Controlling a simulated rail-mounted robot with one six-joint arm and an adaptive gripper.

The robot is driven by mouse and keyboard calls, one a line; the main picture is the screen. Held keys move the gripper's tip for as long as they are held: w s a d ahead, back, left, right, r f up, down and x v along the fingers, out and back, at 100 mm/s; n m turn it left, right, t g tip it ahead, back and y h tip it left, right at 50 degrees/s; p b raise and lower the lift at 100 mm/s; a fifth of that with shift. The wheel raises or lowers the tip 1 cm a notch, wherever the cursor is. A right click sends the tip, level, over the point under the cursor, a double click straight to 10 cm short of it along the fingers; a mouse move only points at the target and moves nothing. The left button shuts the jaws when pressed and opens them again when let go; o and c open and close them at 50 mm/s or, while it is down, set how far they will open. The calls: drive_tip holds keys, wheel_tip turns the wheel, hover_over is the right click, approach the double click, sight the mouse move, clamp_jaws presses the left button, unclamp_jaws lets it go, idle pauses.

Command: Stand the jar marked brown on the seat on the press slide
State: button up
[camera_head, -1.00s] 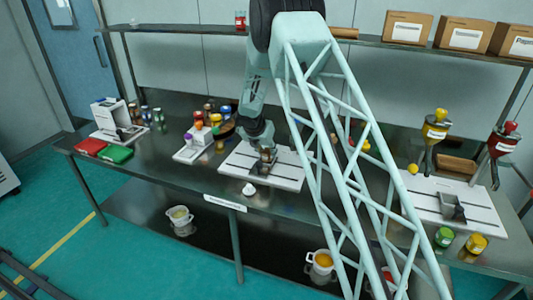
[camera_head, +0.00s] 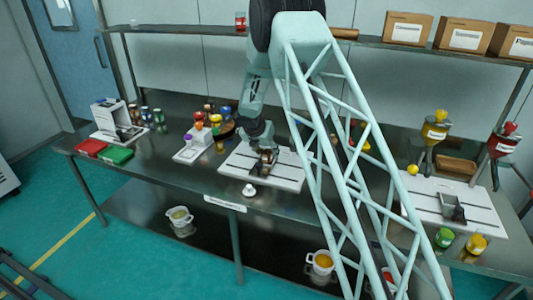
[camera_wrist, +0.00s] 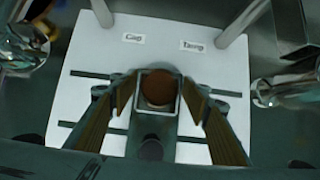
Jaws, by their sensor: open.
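My gripper (camera_wrist: 160,96) is open, with one finger on each side of a square, pale-rimmed holder (camera_wrist: 144,104) on the white press base (camera_wrist: 85,55). A round brown shape (camera_wrist: 158,86), seemingly the brown jar seen from above, sits inside that rim. A visible gap separates the fingers from it. No mark on it can be read. In the head view my gripper (camera_head: 264,150) is low over the middle white base (camera_head: 236,167), with a small brownish object (camera_head: 268,157) at the fingers. The fingers partly hide it there.
Two pale posts (camera_wrist: 104,12) rise at the base's far side beside small labels. A small white knob-like piece (camera_head: 249,190) stands at the front edge. Several coloured jars (camera_head: 216,118) stand to the left. Another white base (camera_head: 474,212) with hoppers is at the right.

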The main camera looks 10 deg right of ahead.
drive_tip(key=p+v, duration=0.2)
drive_tip(key=v, duration=0.9)
drive_tip(key=shift+s+r, duration=0.15)
drive_tip(key=shift+r, duration=0.15)
drive_tip(key=shift+a, duration=0.1)
idle(0.5)
